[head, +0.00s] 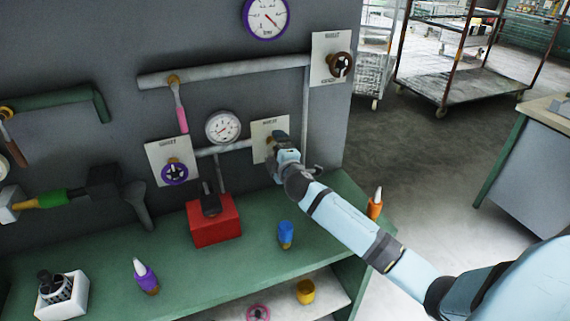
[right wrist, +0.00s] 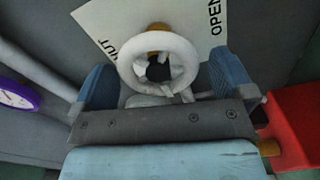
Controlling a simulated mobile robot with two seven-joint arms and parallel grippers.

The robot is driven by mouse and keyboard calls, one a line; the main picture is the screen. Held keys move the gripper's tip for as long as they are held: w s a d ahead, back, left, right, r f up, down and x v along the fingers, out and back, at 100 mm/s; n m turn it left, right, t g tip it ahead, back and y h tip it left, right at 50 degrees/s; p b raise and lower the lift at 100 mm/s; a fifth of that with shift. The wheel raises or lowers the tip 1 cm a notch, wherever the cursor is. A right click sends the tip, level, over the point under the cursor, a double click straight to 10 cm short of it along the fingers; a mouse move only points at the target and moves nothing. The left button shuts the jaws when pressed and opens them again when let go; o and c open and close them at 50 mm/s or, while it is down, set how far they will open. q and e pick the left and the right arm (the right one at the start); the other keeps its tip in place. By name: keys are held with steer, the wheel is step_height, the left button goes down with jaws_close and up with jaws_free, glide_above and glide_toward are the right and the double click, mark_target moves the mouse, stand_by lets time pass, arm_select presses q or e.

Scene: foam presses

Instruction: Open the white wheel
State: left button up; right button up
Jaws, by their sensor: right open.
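The white wheel (right wrist: 185,58) shows in the right wrist view as a white spoked ring on a brass stem. It stands in front of a white plate (right wrist: 105,22) lettered "OPEN" on the right and partly hidden lettering on the left. My right gripper (right wrist: 163,85) is open, with one blue finger on each side of the wheel; I cannot tell whether they touch it. In the head view my right gripper (head: 279,150) is at the wheel's plate (head: 260,130) and hides most of the wheel. My left gripper is not in view.
A purple wheel (head: 175,173), a dark brown wheel (head: 341,65), a white gauge (head: 223,127) and a pink-handled lever (head: 181,118) are nearby on the wall. Below, the green bench (head: 185,265) bears a red box (head: 215,225), blue bottle (head: 286,234) and orange bottle (head: 375,207).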

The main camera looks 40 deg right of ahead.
steer(key=b+v, duration=0.1)
steer(key=v, duration=1.1)
steer(key=shift+s, duration=0.4)
steer(key=s+a+f+m+g+y, duration=0.2)
steer(key=s+a+f+m+g, duration=0.25)
steer(key=s, duration=0.55)
steer(key=s+a+f+m+g+y, duration=0.1)
steer(key=s+a+f+m+g, duration=0.3)
steer(key=s, duration=0.6)
steer(key=s+a+f+m+g+y, duration=0.25)
steer(key=s+a+f+g, duration=0.25)
steer(key=s, duration=0.5)
steer(key=w+a+f+n+t+y+p, duration=0.1)
steer(key=w+a+f+t+y+p, duration=0.1)
steer(key=w+a+f+t+p, duration=0.3)
step_height(320, 180, down, 2)
steer(key=shift+w+a+f+t+p, duration=0.3)
steer(key=shift+w+a+t, duration=0.25)
steer(key=shift+t, duration=0.5)
